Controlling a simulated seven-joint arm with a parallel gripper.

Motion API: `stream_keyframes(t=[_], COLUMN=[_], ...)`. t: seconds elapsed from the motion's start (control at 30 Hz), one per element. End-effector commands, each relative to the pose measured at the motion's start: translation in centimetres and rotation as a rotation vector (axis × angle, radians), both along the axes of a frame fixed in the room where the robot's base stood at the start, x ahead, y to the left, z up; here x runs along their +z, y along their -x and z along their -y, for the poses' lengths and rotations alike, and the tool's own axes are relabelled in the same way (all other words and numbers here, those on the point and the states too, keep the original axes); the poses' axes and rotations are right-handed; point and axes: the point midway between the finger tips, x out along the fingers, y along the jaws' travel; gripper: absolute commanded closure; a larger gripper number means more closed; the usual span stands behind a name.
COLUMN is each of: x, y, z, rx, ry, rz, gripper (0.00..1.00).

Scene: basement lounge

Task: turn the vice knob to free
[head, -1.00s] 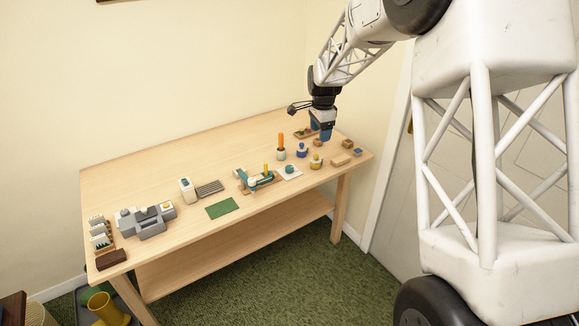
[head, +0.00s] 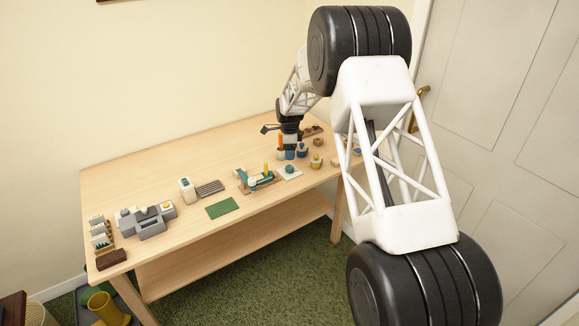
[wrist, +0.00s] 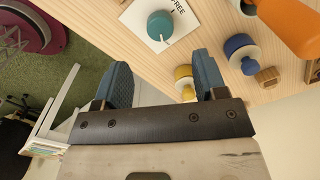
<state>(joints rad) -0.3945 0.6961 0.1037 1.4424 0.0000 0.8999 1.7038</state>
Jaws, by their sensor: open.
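The vice knob (wrist: 160,26) is a round teal dial on a white card (wrist: 135,18) in the wrist view. A pale pointer mark on it faces the lower edge of the picture, and the printed word FREE lies up and right of it. In the head view the knob (head: 289,169) sits small on its card beside the teal vice (head: 256,179). My gripper (wrist: 163,80) is open and empty, its blue fingers spread, apart from the knob. In the head view my gripper (head: 290,153) is over the table, behind the knob.
A yellow-topped piece (wrist: 184,83), a blue-topped piece (wrist: 240,50), an orange handle (wrist: 293,25) and a wooden block (wrist: 268,77) stand near my gripper. A green mat (head: 222,208) and a grey machine (head: 146,220) lie farther left. Bare tabletop (head: 185,158) lies behind them.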

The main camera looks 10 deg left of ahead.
Motion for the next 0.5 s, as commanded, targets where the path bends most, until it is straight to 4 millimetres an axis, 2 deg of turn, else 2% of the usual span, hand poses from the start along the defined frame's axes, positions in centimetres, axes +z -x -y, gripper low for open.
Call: stream_keyframes(t=[0.5], x=[-0.54], y=[0.0], z=[0.0], rx=[0.0], ry=[0.0], rz=[0.0], gripper=[0.35])
